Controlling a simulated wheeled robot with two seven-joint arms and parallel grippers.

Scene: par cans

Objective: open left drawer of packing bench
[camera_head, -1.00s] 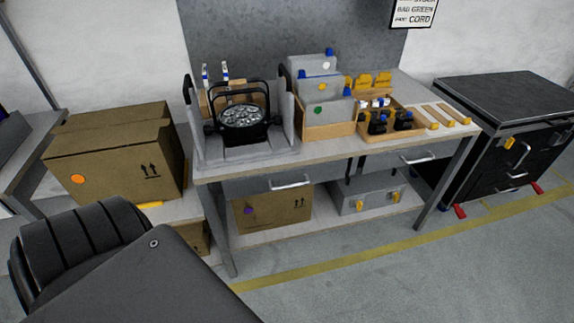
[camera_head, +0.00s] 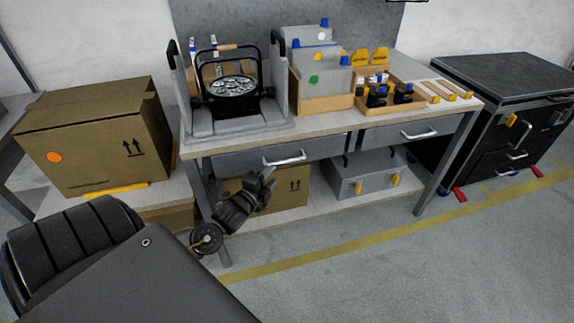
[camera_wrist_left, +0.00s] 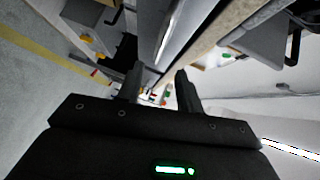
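The packing bench (camera_head: 330,127) has two grey drawers under its top. The left drawer (camera_head: 235,162) is closed, with a silver bar handle (camera_head: 285,160) on its front. My left gripper (camera_head: 267,175) is in front of this drawer, its tips just below and left of the handle in the head view. I cannot tell whether it touches the handle. In the left wrist view its two fingers (camera_wrist_left: 158,75) are apart, and I see nothing held between them. My right gripper is not in view.
The right drawer (camera_head: 380,136) is closed. A par can (camera_head: 232,98) and bins stand on the bench top. Below are a cardboard box (camera_head: 290,190) and a grey case (camera_head: 362,176). A large carton (camera_head: 90,140) stands left, a black case (camera_head: 510,120) right. Floor in front is clear.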

